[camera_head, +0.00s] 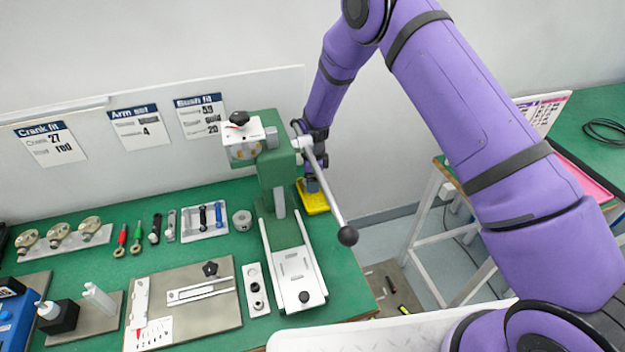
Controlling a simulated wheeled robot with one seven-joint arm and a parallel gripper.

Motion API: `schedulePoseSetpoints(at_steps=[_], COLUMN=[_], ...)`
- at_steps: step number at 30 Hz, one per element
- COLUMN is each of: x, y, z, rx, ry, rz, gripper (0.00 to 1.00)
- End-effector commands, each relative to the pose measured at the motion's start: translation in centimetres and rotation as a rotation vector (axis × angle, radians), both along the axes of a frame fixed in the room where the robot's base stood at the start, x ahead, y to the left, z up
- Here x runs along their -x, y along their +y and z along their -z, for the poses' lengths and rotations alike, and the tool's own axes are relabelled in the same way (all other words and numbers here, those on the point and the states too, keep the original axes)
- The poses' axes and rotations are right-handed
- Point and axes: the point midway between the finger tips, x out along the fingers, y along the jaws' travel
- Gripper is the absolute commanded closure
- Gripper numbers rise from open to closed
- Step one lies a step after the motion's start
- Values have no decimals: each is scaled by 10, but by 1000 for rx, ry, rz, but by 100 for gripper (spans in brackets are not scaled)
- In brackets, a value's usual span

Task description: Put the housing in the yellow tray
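The yellow tray (316,204) sits at the back right edge of the green bench, just behind and right of the green press. My gripper (312,184) points down at the yellow tray, at or just above it. The press lever and column partly hide the gripper, so I cannot tell whether its fingers are open, shut or holding something. No part is clearly recognisable as the housing. A small grey round part with a hole (242,220) stands on the bench left of the press.
The green press (273,165) has a long lever (325,190) in front of my gripper. A white slide fixture (294,278) extends forward from it. A grey tray with small parts (205,221) and several tools lie to the left. A floor gap is right of the bench.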

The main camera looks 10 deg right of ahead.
Motion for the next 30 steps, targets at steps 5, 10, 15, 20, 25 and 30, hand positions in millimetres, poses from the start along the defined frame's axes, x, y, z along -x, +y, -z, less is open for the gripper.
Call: schedulePoseSetpoints(at_steps=[5,10,15,20,25,30], x=[-1,0,0,0,0,0], y=[1,1,1,0,0,0], z=[-35,-69,-95,-108,-111,-111], rx=[-2,-1,-1,0,0,0], ry=[-5,-3,-2,-1,0,0], rz=[-1,-1,-1,0,0,0], gripper=[20,20,20,20,20,20])
